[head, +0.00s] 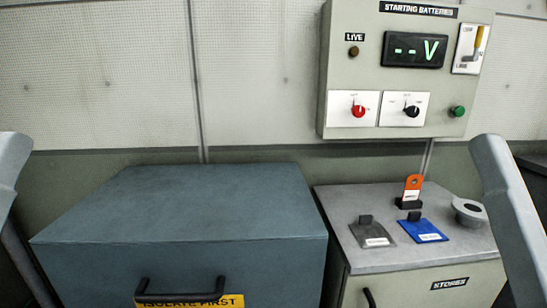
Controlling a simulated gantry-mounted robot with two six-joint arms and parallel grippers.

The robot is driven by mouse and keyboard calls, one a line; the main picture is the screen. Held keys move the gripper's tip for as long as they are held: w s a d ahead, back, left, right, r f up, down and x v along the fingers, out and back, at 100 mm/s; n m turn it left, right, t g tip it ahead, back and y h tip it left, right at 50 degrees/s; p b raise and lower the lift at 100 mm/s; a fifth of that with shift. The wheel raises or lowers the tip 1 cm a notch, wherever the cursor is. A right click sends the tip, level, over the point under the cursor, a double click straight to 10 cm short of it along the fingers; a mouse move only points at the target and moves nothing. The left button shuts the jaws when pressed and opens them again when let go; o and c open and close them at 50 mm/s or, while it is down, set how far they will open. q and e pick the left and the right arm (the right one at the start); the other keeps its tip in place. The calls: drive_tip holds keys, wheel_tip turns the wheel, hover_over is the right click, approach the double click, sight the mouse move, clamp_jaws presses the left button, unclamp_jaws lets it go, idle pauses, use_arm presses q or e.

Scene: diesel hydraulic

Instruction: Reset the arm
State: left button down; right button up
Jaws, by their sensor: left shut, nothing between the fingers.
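My left arm (10,165) shows only as a grey link at the left edge, with a darker part below it. My right arm (510,215) shows as a grey link slanting down the right side. No fingers of either gripper can be made out. Both arms stand apart, one at each side of the picture, and I see nothing held.
A blue-grey box (190,200) with a black handle (180,297) stands at left centre. A stores cabinet (385,260) at right bears a grey pad, a blue pad (422,231), an orange tag (413,187) and a round grey piece (469,211). A starting-batteries panel (350,85) hangs above.

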use_arm(q)
wheel_tip(320, 180, up, 34)
drive_tip(key=p, duration=3.1)
drive_tip(key=shift+w, duration=0.15)
drive_tip(key=c, duration=1.5)
unclamp_jaws()
drive_tip(key=shift+c, duration=0.2)
